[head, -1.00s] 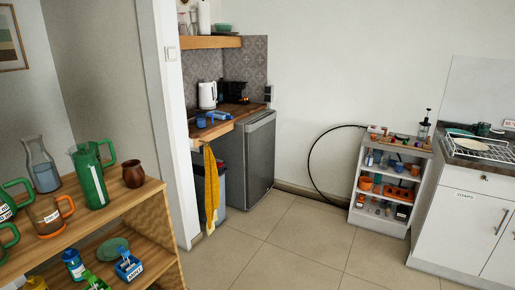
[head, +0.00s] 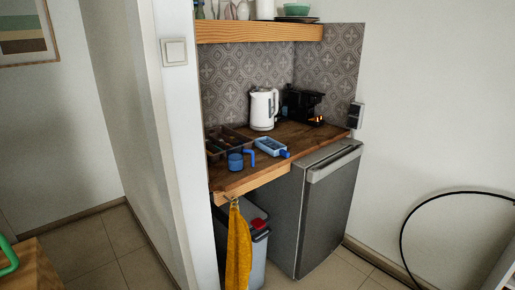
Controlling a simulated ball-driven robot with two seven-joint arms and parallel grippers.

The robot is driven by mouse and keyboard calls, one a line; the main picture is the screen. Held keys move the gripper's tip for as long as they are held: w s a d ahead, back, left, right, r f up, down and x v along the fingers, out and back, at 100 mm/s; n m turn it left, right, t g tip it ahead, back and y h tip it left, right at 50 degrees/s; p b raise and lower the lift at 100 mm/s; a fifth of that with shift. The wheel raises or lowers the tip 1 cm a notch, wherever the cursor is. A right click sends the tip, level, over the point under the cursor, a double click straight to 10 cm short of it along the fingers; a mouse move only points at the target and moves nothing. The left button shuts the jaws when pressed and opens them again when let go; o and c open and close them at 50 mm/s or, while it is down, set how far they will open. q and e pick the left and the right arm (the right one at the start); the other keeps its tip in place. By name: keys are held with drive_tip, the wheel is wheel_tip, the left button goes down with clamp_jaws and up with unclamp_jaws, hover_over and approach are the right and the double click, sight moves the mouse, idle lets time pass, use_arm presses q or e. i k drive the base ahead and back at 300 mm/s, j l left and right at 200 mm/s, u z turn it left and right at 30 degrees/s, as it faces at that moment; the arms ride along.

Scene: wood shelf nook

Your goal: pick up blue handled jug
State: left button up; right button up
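On the wooden counter in the nook, a small blue cup-like vessel with a blue handle (head: 236,162) stands near the front left edge. It may be the blue handled jug, but it is too small to tell for sure. Just right of it, apart from it, lies a flat light-blue tray-like thing with a blue handle (head: 270,148). Neither of my grippers is in view.
The wooden counter (head: 300,141) also bears a white kettle (head: 264,108), a dark divided tray (head: 222,143) and a black machine (head: 302,104). A wooden shelf (head: 255,30) hangs above. A grey fridge (head: 325,205) and yellow towel (head: 238,250) are below. A wall end (head: 165,130) stands left.

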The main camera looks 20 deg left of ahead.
sight(241, 158)
drive_tip(key=i+l+u, duration=0.2)
drive_tip(key=i, duration=0.4)
drive_tip(key=i+u, duration=0.2)
drive_tip(key=i, duration=0.4)
